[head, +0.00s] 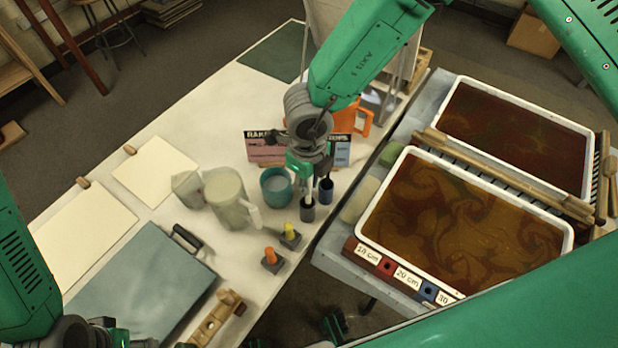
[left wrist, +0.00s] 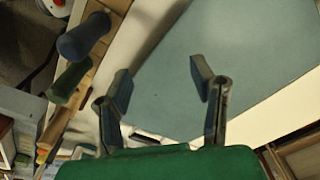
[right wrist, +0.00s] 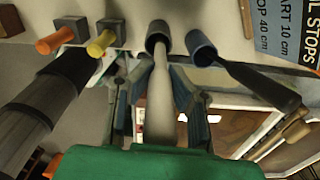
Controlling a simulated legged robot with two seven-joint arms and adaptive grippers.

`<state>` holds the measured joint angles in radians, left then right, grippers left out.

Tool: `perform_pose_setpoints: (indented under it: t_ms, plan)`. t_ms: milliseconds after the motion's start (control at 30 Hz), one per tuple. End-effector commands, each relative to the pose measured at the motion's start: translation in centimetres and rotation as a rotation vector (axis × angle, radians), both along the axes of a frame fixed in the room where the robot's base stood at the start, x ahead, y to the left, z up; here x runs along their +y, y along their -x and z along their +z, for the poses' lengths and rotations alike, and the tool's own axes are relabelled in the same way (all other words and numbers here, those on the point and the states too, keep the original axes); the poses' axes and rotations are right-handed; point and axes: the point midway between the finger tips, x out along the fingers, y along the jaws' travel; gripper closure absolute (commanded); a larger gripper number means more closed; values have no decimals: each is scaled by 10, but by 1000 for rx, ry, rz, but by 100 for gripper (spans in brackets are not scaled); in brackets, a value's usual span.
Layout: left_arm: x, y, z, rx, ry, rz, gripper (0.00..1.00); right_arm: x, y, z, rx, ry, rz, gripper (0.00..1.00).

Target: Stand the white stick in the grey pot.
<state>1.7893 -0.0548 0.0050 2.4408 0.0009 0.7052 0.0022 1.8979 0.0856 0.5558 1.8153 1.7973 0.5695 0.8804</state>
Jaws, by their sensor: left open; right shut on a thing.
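The white stick (right wrist: 160,105) is upright between the fingers of my right gripper (head: 306,172), which is shut on it. The stick's lower end is at the mouth of the grey pot (head: 308,211). In the right wrist view the end overlaps the opening of the grey pot (right wrist: 157,33) and seems to be just inside; how deep I cannot tell. My left gripper (left wrist: 160,88) is open and empty, seen above the blue-grey board (head: 138,285) in its wrist view.
A blue pot (head: 326,190) with a dark-handled tool stands right beside the grey pot. A teal cup (head: 276,186) and a pitcher (head: 226,195) are to the left. Orange (head: 270,256) and yellow (head: 289,231) pegs on dark blocks stand in front. Marbling trays (head: 405,153) lie right.

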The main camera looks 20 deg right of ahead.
Motion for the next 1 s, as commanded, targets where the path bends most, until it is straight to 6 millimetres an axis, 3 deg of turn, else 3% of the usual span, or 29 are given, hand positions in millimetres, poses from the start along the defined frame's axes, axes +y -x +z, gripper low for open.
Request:
perform_pose_setpoints:
  t_ms: [400,933,1000]
  plan:
    - [0,0,-14,0,0,0,49,-1,0,-25,0,-2,0,100]
    - [0,0,-16,0,0,0,49,0,0,-29,0,-1,1,100]
    - [0,0,-16,0,0,0,49,0,0,-29,0,-1,1,66]
